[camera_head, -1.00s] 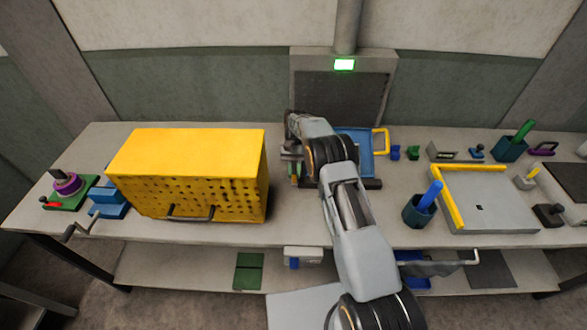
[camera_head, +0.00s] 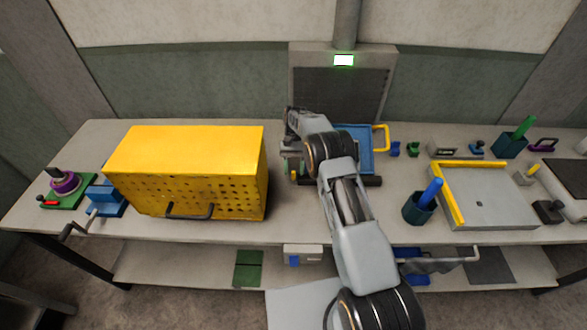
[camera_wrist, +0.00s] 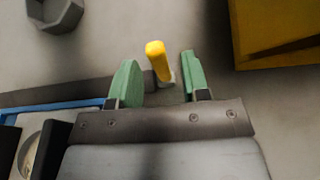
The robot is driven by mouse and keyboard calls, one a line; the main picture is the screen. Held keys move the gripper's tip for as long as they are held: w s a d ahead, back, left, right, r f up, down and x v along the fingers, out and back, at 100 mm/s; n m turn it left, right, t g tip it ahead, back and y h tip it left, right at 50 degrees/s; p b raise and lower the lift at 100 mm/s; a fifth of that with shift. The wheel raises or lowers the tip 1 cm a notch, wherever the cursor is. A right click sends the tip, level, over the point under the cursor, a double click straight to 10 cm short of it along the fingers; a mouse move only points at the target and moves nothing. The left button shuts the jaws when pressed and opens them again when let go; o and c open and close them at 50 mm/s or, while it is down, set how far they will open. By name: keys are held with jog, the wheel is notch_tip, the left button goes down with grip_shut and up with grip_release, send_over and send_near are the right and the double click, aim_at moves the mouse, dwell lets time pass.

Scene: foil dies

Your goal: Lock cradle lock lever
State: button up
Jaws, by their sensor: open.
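A yellow-tipped lever (camera_wrist: 155,58) stands up at the end of a dark bar (camera_wrist: 62,93) in the wrist view; it appears to be the cradle lock lever. My gripper (camera_wrist: 157,75) is open, with its two green fingers on either side of the lever. The blue tray (camera_head: 357,140) lies beside the dark bar in the head view, partly behind my arm. My gripper in the head view (camera_head: 293,173) is small and mostly hidden by my wrist.
A large yellow perforated box (camera_head: 190,165) stands close to the left of my gripper; its corner shows in the wrist view (camera_wrist: 270,35).

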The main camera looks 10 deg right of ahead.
jog(key=shift+r, duration=0.6)
jog(key=s+d+r+b, duration=0.1)
jog(key=s+r+b, duration=0.3)
jog(key=s+r, duration=0.7)
jog(key=s, duration=0.3)
jog(key=shift+d+r, duration=0.3)
jog(key=shift+r, duration=0.1)
